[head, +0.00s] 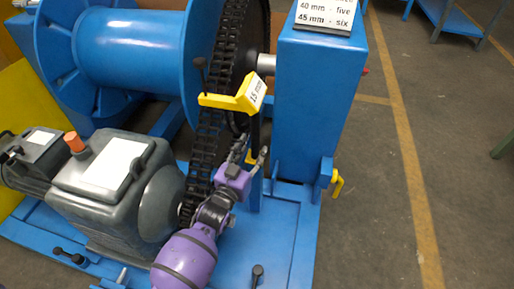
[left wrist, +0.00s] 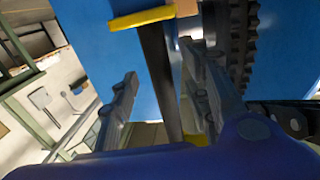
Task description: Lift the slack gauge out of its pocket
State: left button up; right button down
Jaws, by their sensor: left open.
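A yellow arm (head: 228,101) with a white "15 mm" label and a small dark knob reaches across the chain. It sits atop a dark upright bar (head: 256,128). A yellow hooked piece (head: 337,183) hangs at a blue bracket (head: 326,171) on the pillar's right side; I cannot tell for sure which is the slack gauge. My left gripper (head: 251,150) is open beside the chain, low on the dark bar. In the left wrist view the bar (left wrist: 157,65) runs between its open fingers (left wrist: 162,85), under a yellow strip (left wrist: 142,18). Contact is unclear. My right gripper is out of view.
The chain (head: 205,140) runs close on the left, up to a large dark sprocket. A grey motor (head: 155,205) stands left and a blue pillar (head: 310,110) right. A blue drum (head: 135,50) is behind. Open floor (head: 385,220) lies right of the blue base.

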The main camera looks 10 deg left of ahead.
aim_at(254, 146)
pick_arm(q)
jog(key=shift+w+d+b, duration=0.2)
jog(key=shift+w+b, duration=0.1)
jog(key=shift+w, duration=1.25)
jog(key=shift+r, duration=0.1)
jog(key=shift+c, duration=0.5)
grip_shut()
jog(key=shift+r, duration=0.25)
